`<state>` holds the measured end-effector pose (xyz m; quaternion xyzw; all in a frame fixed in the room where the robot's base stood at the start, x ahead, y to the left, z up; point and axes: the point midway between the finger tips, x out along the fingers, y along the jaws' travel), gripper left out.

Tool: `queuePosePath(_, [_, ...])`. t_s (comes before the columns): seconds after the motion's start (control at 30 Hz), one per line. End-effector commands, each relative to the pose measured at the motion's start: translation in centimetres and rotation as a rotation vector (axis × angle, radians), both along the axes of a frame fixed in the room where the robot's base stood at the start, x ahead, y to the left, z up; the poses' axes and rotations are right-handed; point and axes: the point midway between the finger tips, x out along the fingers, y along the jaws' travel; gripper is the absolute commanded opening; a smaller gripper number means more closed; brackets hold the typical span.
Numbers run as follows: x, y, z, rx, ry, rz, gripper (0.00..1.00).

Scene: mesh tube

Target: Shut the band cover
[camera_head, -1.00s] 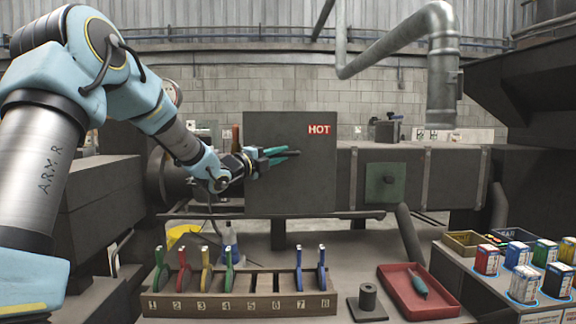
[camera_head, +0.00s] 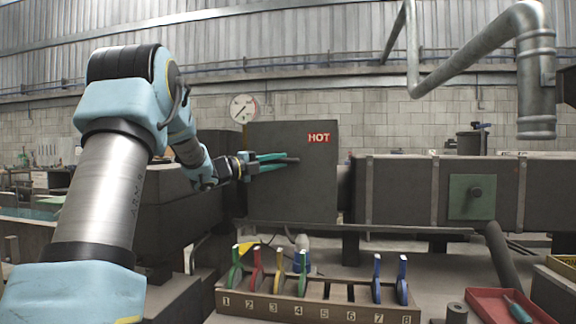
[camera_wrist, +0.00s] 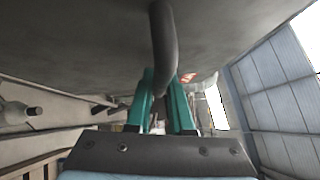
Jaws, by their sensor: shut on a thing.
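The band cover (camera_head: 310,190) is a dark upright panel with a red HOT label (camera_head: 319,138), in the middle of the head view. A dark bar handle (camera_head: 292,160) stands out from its face. My gripper (camera_head: 278,162) has teal fingers that are closed around this handle. In the wrist view, the curved handle (camera_wrist: 164,40) runs down between the teal fingers (camera_wrist: 160,100), with the cover's dark face (camera_wrist: 90,45) behind it. The fingers hide part of the handle. What lies behind the cover is hidden.
A dark duct (camera_head: 405,190) with a green plate (camera_head: 472,196) runs right of the cover, with a short gap between. A gauge (camera_head: 243,108) shows above the cover's left edge. Below stand a numbered rack (camera_head: 320,306) of coloured-handled tools and a red tray (camera_head: 510,306).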

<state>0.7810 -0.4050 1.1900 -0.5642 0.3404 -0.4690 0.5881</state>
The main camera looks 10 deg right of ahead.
Motion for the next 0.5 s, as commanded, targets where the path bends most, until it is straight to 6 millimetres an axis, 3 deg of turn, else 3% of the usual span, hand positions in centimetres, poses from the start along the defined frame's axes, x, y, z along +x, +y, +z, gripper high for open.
queuePosePath(0.37, [0.4, 0.7, -0.15, 0.002, 0.002, 0.011, 0.0])
queuePosePath(0.4, [0.41, 0.7, -0.14, 0.002, 0.002, 0.011, 0.24])
queuePosePath(0.5, [0.35, 0.61, -0.11, 0.001, 0.001, 0.01, 0.36])
